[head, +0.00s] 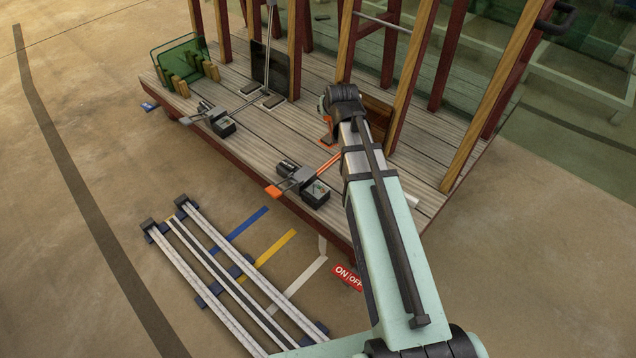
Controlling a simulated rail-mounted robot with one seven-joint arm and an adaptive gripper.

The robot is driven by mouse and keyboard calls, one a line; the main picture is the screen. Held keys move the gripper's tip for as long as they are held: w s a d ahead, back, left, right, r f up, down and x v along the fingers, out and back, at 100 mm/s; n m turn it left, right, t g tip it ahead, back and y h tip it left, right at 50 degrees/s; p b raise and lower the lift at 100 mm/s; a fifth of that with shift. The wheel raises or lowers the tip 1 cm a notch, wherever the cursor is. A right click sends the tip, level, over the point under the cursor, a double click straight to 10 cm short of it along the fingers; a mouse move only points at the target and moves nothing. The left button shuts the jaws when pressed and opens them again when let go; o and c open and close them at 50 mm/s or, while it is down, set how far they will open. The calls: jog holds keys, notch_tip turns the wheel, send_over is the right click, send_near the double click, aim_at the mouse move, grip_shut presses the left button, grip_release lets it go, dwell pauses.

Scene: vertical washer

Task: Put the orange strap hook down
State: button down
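One is a flat orange end (274,191) at the deck's front edge, beside a dark box-shaped unit (305,185). From that unit an orange bar or strap (328,163) runs back toward my arm. A small orange piece (327,136) shows just below the dark end joint of my arm; I cannot tell whether it is the strap hook or whether it is held. My gripper is hidden behind my own arm, so its fingers do not show.
Wooden and red posts (410,75) rise from the deck close around my arm's end. A similar unit with a grey bar (222,122) stands left, near a green crate-like frame (180,60).

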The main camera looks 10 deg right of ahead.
jog(key=w+d+f+n+y+b, duration=0.2)
jog(key=w+f+b, duration=0.4)
jog(key=f+b, duration=0.3)
jog(key=w+d+f+n+y+b, duration=0.25)
jog(key=w+f+b, duration=0.35)
jog(key=f+b, duration=0.3)
jog(key=a+f+n+b, duration=0.1)
jog(key=f+b, duration=0.1)
jog(key=f, duration=0.4)
jog(key=f+n+g+y+b, duration=0.1)
jog(key=f, duration=0.6)
jog(key=a+f+n+b, duration=0.1)
jog(key=f+b, duration=0.1)
jog(key=f, duration=0.5)
jog(key=shift+a+g+b, duration=0.3)
jog(key=shift+a+g, duration=0.05)
jog(key=shift+g, duration=0.05)
jog(key=shift+f, duration=0.1)
jog(key=c, duration=0.8)
grip_release()
jog(key=shift+o, duration=0.2)
